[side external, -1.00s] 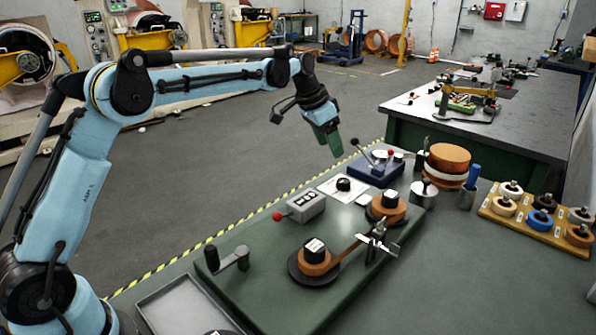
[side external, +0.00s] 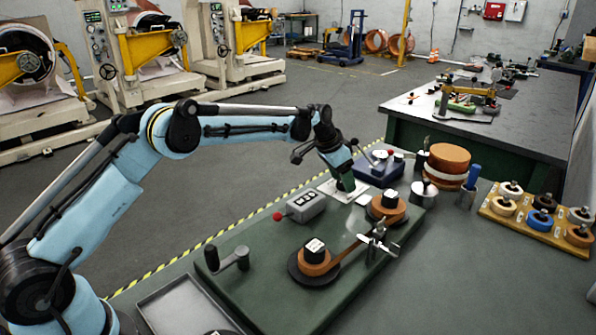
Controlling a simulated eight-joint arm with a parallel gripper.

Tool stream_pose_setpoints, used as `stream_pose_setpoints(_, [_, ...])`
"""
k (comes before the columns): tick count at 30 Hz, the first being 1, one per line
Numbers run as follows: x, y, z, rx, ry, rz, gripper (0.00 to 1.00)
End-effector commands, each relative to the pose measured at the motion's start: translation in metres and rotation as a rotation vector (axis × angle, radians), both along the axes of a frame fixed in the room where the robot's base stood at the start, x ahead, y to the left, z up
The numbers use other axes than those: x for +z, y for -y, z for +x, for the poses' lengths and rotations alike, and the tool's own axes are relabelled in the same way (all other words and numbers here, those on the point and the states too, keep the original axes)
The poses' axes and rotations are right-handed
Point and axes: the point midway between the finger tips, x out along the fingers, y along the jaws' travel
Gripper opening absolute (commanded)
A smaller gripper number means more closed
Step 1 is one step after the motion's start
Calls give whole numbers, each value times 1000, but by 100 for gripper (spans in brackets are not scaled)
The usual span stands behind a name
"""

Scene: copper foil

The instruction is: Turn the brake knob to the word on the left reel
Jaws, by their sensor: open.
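The label's word is too small to read. The right reel (side external: 388,212) stands behind it, with foil running between them.
A grey box with a red-knobbed lever (side external: 305,207) stands left of the card. A blue lever device (side external: 378,170) is close behind my gripper.

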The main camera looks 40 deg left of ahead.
Motion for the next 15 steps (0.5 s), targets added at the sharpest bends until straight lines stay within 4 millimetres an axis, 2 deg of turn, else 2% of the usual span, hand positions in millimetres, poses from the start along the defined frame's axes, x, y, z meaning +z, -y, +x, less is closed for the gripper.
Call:
stream_pose_setpoints(8, [-1, 0, 1, 0, 0, 0, 63])
stream_pose_setpoints(11, [-1, 0, 0, 0, 0, 0, 50])
stream_pose_setpoints(15, [-1, 0, 0, 0, 0, 0, 29])
